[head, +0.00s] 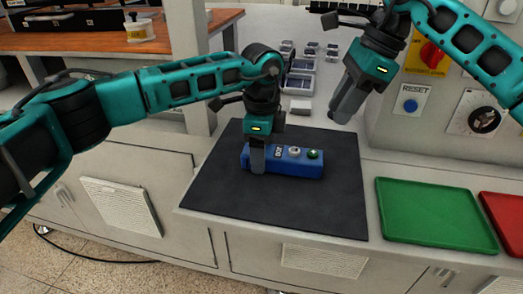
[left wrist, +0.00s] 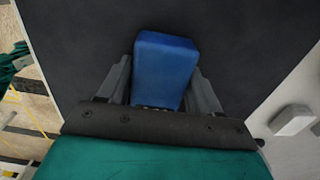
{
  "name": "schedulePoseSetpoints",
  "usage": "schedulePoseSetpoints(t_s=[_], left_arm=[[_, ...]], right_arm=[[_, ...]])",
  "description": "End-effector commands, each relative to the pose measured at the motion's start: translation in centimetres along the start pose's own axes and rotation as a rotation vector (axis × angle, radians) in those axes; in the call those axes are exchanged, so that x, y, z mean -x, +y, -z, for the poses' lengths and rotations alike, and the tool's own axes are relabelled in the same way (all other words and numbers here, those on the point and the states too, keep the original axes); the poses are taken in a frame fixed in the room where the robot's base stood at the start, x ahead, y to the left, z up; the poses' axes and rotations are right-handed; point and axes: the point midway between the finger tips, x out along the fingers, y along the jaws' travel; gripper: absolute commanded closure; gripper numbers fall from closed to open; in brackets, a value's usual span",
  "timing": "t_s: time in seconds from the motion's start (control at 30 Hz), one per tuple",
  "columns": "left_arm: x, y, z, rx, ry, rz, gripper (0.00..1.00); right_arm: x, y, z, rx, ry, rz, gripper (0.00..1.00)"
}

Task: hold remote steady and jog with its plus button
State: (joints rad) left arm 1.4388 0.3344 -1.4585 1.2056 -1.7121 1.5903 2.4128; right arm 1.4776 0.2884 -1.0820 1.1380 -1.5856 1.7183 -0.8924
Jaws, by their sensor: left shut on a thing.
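The blue remote (head: 300,167) lies on the dark mat (head: 330,205), with a small light label, a pale round control and a green button (head: 313,154) on top. I cannot read which control is plus. My left gripper (head: 257,168) is shut on the left part of the remote from above. In the left wrist view, the remote's blue end (left wrist: 165,65) sits between the two grey fingers (left wrist: 160,88); its controls are hidden there. My right gripper (head: 346,104) is above and to the right of the remote, apart from it. Its fingers overlap, so its opening is unclear.
A green tray (head: 435,235) and a red tray (head: 498,215) lie right of the mat. Behind stands a grey panel with a RESET button (head: 410,105), a red rotary switch (head: 430,55) and a black dial (head: 484,120). Small bins (head: 300,83) stand at the back.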

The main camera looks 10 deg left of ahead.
Motion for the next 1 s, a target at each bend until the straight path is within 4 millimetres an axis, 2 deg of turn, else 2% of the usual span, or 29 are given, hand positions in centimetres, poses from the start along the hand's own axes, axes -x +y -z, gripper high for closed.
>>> schedulePoseSetpoints(t_s=[0.07, 0.33, 1.0], left_arm=[[0.05, -0.01, 0.02, 0.0, 0.001, 0.001, 0.78], [0.06, -0.01, 0.02, 0.0, 0.001, 0.001, 0.78], [0.08, -0.02, 0.02, 0.0, 0.001, 0.001, 0.78]], right_arm=[[0.01, 0.0, 0.0, 0.0, 0.0, 0.0, 0.74], [0.01, 0.0, 0.0, 0.0, 0.0, 0.0, 1.0], [0.01, 0.0, 0.0, 0.0, 0.0, 0.0, 1.0]])
